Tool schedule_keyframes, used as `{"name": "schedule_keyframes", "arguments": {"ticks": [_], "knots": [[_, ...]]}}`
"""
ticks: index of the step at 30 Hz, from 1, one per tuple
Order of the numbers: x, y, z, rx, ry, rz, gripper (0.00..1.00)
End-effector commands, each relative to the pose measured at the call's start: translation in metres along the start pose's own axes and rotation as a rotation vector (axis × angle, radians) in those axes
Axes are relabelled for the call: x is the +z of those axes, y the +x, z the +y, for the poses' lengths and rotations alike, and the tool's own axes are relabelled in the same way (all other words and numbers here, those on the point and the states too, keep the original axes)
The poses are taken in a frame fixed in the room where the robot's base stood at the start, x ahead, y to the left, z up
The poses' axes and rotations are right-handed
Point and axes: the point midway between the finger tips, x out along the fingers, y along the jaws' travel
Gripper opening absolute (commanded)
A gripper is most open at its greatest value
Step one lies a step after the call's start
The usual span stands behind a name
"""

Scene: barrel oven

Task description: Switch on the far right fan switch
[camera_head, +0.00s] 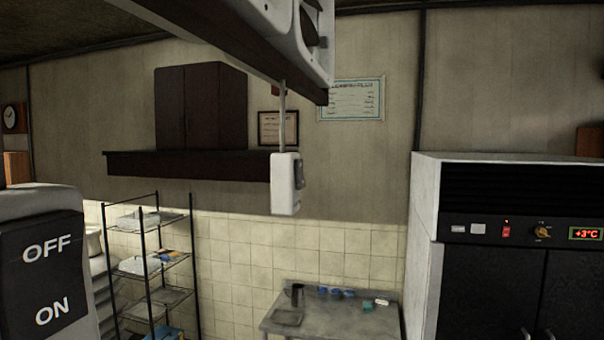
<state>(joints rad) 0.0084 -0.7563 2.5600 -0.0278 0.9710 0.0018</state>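Two switch boxes are in view. A large pale box (40,200) fills the lower left, very close to the camera. Its black rocker (45,275) reads OFF above and ON below; I cannot tell which side is pressed. A smaller white switch box (284,184) hangs on a thin rod below a dark beam near the middle, farther away. Its dark rocker (299,172) faces right, and its position is too small to read. A pale fan housing (312,42) sits at the beam, above this box. My gripper is not in view.
A steel table (290,322) with small items stands below the hanging box. A black-fronted refrigerator (428,230) is at the right. A wire shelf (150,262) stands at the left, below a dark wall cabinet (200,105). Air around the hanging box looks clear.

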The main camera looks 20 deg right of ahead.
Motion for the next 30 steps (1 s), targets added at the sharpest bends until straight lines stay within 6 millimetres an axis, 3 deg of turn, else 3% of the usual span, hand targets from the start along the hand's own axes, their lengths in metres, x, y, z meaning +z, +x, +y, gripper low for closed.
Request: {"name": "schedule_keyframes", "arguments": {"ticks": [1,6,30], "knots": [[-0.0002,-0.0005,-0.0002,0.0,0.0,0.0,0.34],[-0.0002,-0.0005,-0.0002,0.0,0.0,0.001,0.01],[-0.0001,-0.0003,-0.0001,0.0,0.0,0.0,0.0]]}}
